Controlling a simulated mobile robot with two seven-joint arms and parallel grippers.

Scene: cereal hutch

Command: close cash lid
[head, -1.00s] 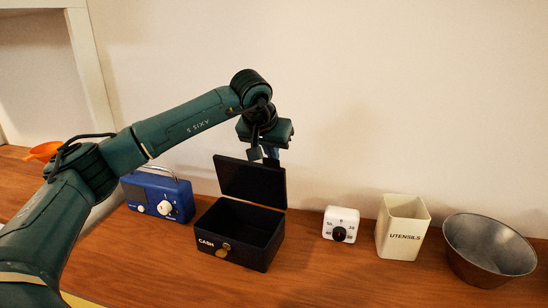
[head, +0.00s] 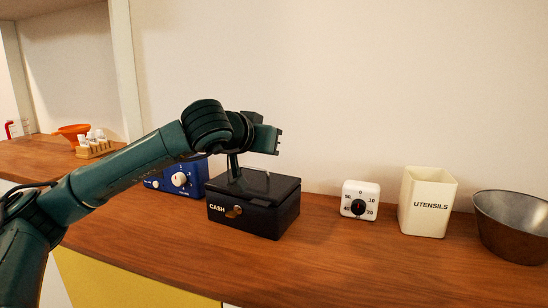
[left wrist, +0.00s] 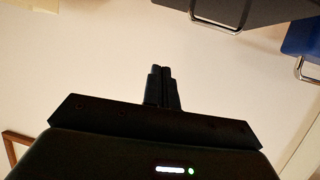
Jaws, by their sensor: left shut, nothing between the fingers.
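The black cash box (head: 245,216), with "CASH" on its front and a brass-coloured latch, stands on the wooden counter. Its lid (head: 268,187) lies down over the box, with no clear gap showing. The box's dark edge and a metal handle also show upside down at the top of the left wrist view (left wrist: 235,14). My left gripper (head: 264,138) is above the lid; its fingers are hard to make out in the head view. In the left wrist view its fingers (left wrist: 161,72) are together and empty, pointing towards the pale wall. My right gripper is not in view.
A blue radio (head: 182,179) stands close left of the box, partly behind my arm. To the right are a white timer (head: 360,199), a utensils holder (head: 427,203) and a metal bowl (head: 512,225). An orange funnel-like object (head: 72,132) and a small wooden rack (head: 94,149) stand far left.

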